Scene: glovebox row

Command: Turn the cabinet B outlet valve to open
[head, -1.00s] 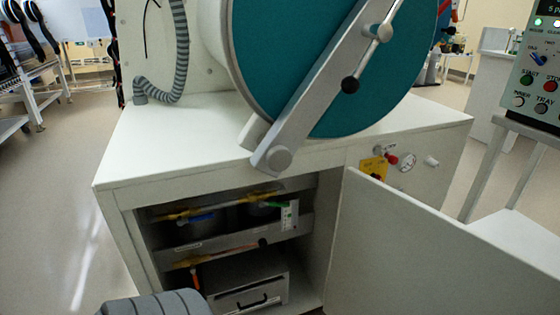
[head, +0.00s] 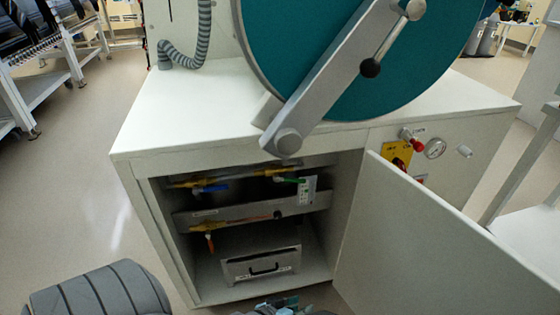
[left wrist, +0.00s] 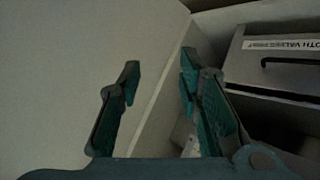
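The white cabinet (head: 330,165) stands open. On its upper pipe are a blue lever (head: 212,188) and a green lever (head: 288,180). A lower pipe carries an orange lever (head: 210,242). I cannot read which is the outlet valve of cabinet B, nor its position. My left gripper (head: 284,306) shows only partly at the bottom edge in the head view, low in front of the cabinet. In the left wrist view its two teal fingers (left wrist: 158,90) are apart with nothing between them. My right gripper is not in view.
The open door (head: 440,245) fills the right side of the opening. A grey box with a black handle (head: 262,262) sits on the cabinet floor; it also shows in the left wrist view (left wrist: 280,62). Outside right are a gauge (head: 435,148) and a yellow plate (head: 396,154).

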